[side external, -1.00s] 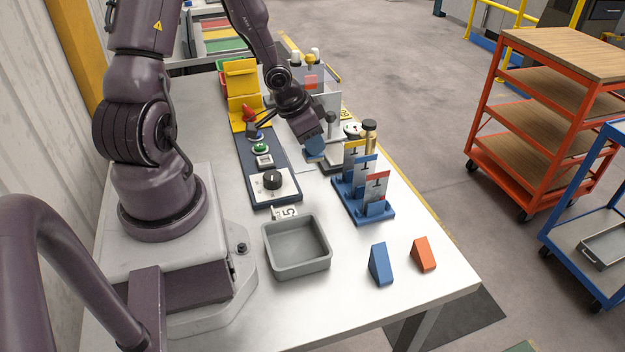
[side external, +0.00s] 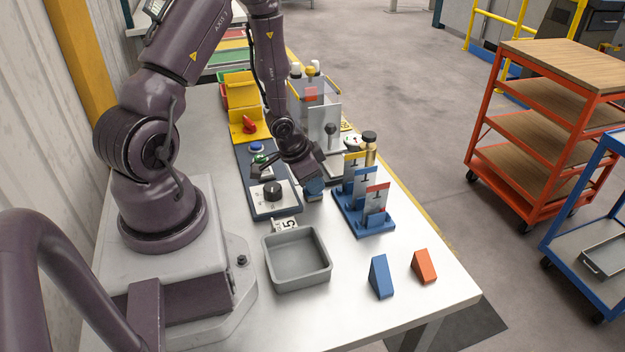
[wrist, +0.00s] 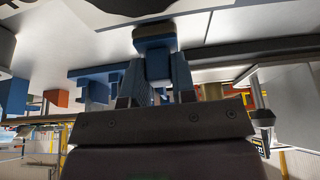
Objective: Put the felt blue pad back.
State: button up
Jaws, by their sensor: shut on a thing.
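My gripper (side external: 310,177) is shut on a blue pad (side external: 314,188), held low over the table between the control panel and the blue card stand. In the wrist view the blue pad (wrist: 154,35) sits between the two fingers of my gripper (wrist: 155,75), with a blue stem-like part running down between them. Whether the pad touches the table cannot be told from these views.
A control panel (side external: 259,206) with a black knob is left of my gripper, and a blue stand (side external: 372,222) with cards is close on its right. A grey tray (side external: 297,278), a blue wedge (side external: 380,277) and an orange wedge (side external: 424,267) stand toward the front.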

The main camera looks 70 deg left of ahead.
jog(key=shift+f, duration=0.1)
jog(key=o, duration=0.9)
